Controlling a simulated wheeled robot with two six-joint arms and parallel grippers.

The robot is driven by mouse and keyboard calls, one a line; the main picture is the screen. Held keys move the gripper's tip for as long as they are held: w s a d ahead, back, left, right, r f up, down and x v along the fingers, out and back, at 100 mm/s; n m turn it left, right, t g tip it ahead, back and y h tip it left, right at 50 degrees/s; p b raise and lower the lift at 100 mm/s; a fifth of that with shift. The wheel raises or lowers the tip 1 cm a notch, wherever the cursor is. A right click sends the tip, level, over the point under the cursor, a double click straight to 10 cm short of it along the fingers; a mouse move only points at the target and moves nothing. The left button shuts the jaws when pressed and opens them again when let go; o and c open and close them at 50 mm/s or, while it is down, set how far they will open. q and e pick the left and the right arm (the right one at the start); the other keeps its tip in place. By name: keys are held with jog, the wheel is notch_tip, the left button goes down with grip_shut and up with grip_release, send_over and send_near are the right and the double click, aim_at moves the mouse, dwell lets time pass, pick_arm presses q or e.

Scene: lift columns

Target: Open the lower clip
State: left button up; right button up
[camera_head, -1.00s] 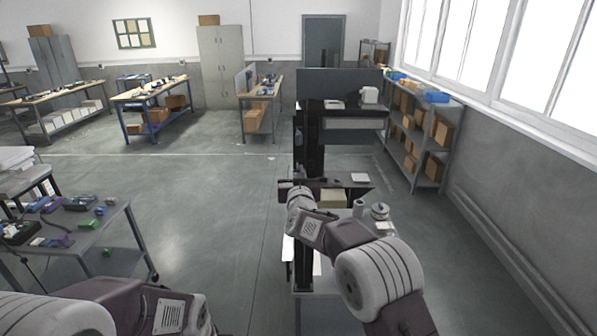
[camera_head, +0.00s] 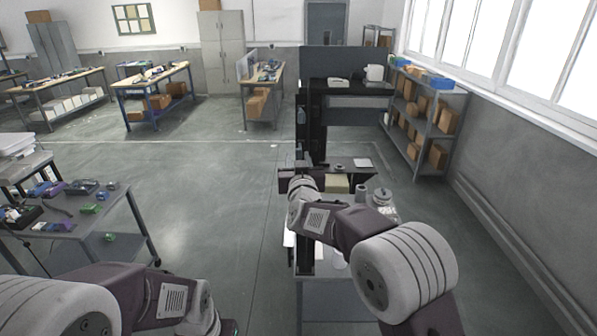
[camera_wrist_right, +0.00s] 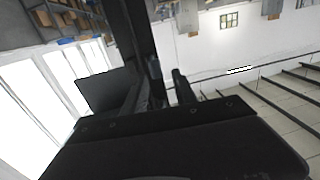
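A tall black column (camera_head: 311,130) stands on the workstation ahead in the head view. My right gripper (camera_head: 303,178) is at the column's lower part, and my own wrist hides much of it. The lower clip cannot be made out there. In the right wrist view, the black column (camera_wrist_right: 139,28) comes down from the top towards my dark gripper (camera_wrist_right: 165,92), which fills the lower middle. Dark parts overlap, so the finger gap and any contact with a clip cannot be told.
The workstation has a dark upper shelf (camera_head: 350,88) and a lower top with a yellowish block (camera_head: 338,184) and a round jar (camera_head: 381,196). A cart (camera_head: 75,232) with small parts stands at left. A shelf rack (camera_head: 428,125) stands at right. Floor between is clear.

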jog(key=s+b, duration=0.1)
jog(key=s, duration=0.3)
jog(key=shift+d, duration=0.15)
jog(key=shift+w, duration=0.1)
